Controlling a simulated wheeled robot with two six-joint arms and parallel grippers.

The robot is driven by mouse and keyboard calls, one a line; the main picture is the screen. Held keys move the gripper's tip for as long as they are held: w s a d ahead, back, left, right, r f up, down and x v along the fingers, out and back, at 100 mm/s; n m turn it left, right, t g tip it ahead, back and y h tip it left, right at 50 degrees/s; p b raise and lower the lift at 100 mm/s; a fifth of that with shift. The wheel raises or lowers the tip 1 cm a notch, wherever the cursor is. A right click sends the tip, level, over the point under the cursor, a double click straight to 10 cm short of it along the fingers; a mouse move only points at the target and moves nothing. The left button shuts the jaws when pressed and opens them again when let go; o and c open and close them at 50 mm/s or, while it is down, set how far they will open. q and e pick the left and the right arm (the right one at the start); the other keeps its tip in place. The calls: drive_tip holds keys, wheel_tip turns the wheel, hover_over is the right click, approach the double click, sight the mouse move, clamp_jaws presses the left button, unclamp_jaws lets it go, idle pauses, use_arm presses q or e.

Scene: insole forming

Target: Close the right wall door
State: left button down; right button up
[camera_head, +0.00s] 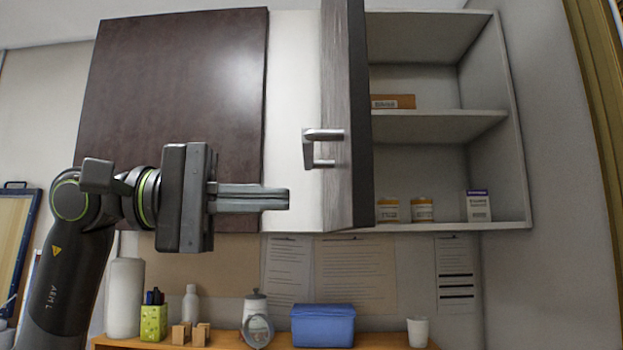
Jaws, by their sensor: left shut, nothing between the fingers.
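The right wall door (345,110) stands open, swung out toward me and seen nearly edge-on. Its metal handle (321,147) is on the face turned to the left. The cabinet's right compartment (415,160) is exposed, with shelves inside. My left gripper (287,198) is shut and empty, its fingers pointing right, to the left of the door and below the handle. The picture shows a gap between fingertips and door; its depth I cannot judge. The dark left wall door (180,90) is closed. My right gripper is not in view.
Below, a wooden surface (375,341) holds a blue box (323,325), a white cup (418,331), a glass-fronted jar (257,320), and a green pen holder (153,322). Papers hang behind.

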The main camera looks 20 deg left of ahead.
sight(341, 200)
use_arm(q)
drive_tip(key=p+x, duration=0.1)
drive_tip(key=x, duration=0.2)
drive_tip(key=shift+w+d+r+p, duration=0.15)
drive_tip(key=shift+d+p, duration=0.2)
drive_tip(key=shift+w+d, duration=0.2)
drive_tip(key=shift+d, duration=0.45)
